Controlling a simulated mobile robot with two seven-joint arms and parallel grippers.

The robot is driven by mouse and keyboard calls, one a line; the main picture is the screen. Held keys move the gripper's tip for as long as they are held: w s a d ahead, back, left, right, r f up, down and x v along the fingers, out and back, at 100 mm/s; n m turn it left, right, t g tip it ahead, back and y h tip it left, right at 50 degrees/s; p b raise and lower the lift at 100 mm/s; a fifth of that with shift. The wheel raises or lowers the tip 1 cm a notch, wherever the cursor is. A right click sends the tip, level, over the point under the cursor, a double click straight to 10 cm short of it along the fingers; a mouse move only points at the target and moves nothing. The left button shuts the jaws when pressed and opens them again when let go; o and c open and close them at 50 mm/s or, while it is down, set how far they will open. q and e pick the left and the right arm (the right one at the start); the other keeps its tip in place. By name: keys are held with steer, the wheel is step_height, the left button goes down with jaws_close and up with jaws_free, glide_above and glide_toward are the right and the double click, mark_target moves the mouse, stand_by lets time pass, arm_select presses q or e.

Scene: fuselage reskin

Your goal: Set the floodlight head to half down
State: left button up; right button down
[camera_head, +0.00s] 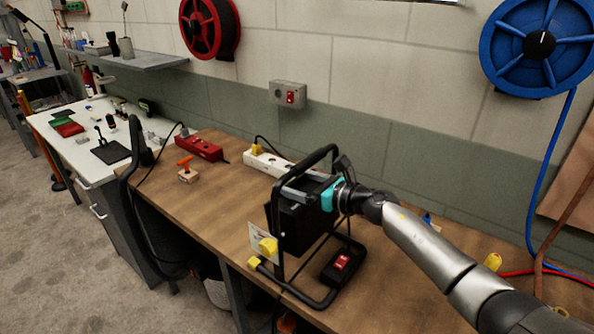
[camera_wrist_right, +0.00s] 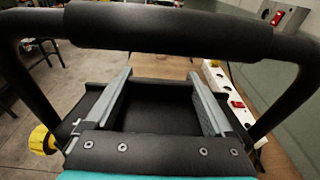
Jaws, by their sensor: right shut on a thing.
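The floodlight stands on the brown workbench in a black tubular frame (camera_head: 335,160). Its black box-shaped head (camera_head: 305,232) hangs inside the frame, and a yellow knob (camera_head: 268,246) shows on its side. My right gripper (camera_head: 290,190) reaches in from the right at the top of the head. In the right wrist view, the two grey fingers of my right gripper (camera_wrist_right: 160,95) are apart, with the black head (camera_wrist_right: 160,118) between them. The frame's top bar (camera_wrist_right: 165,28) crosses beyond the fingers. The front of the head is hidden, so its exact tilt is unclear. My left gripper is out of view.
A red switch box (camera_head: 342,264) sits at the frame's foot. A white power strip (camera_head: 268,163), a red box (camera_head: 198,148) and an orange-handled block (camera_head: 187,172) lie on the workbench (camera_head: 215,200). A grey wall box (camera_head: 288,94) and hose reels are on the wall behind.

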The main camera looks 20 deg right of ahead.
steer(key=shift+w+a+f+g+h+p, duration=0.15)
steer(key=shift+w+a+g+h+p, duration=0.25)
steer(key=shift+p, duration=1.05)
steer(key=shift+w+a+f+g+h+p, duration=0.25)
steer(key=shift+g+p, duration=0.35)
steer(key=shift+p, duration=0.8)
steer(key=shift+d+f+g+h+p, duration=0.1)
steer(key=shift+f+g+h+p, duration=0.25)
steer(key=shift+p, duration=0.2)
jaws_free()
steer(key=shift+d+r, duration=0.1)
